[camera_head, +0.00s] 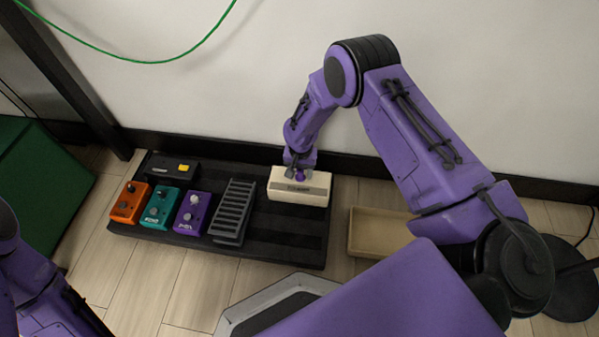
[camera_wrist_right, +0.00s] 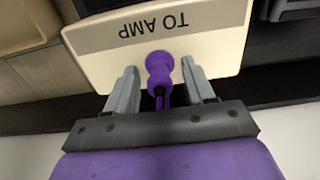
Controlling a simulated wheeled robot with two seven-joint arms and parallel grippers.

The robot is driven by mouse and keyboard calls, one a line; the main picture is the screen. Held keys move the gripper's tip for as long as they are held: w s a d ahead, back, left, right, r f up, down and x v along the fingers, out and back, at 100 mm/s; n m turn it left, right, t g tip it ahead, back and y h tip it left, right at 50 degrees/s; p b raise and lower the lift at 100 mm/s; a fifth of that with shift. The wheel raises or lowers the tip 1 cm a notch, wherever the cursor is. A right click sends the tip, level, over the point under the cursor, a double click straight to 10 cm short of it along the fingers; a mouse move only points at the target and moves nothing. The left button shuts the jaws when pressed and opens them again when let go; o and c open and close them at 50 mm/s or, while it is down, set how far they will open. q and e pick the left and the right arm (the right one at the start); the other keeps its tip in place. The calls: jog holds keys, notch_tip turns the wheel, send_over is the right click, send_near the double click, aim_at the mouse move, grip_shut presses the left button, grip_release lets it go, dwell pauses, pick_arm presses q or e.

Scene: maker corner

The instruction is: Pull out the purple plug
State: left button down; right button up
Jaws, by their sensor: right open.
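The purple plug (camera_wrist_right: 160,70) stands in the cream box marked "TO AMP" (camera_wrist_right: 205,55), seen close in the right wrist view. In the head view the plug (camera_head: 299,175) is a small purple spot on the cream box (camera_head: 300,194). My right gripper (camera_wrist_right: 160,85) is open, with one grey finger on each side of the plug and a gap on both sides. In the head view my right gripper (camera_head: 300,165) is over the box, small and partly hidden by its own wrist. Of my left arm only links show at the lower left; its gripper is out of view.
The black pedalboard (camera_head: 280,240) carries orange (camera_head: 130,203), teal (camera_head: 160,207) and purple (camera_head: 191,213) pedals and a grey treadle pedal (camera_head: 233,212). A beige tray (camera_head: 375,230) lies right of it. The wall is close behind. A green crate (camera_head: 40,180) stands at left.

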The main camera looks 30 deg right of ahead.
dwell(0.3)
jog(key=shift+c, duration=0.3)
grip_shut()
jog(key=shift+r+p, duration=0.1)
jog(key=shift+p, duration=0.25)
jog(key=shift+r+p, duration=2.7)
jog(key=shift+r, duration=0.2)
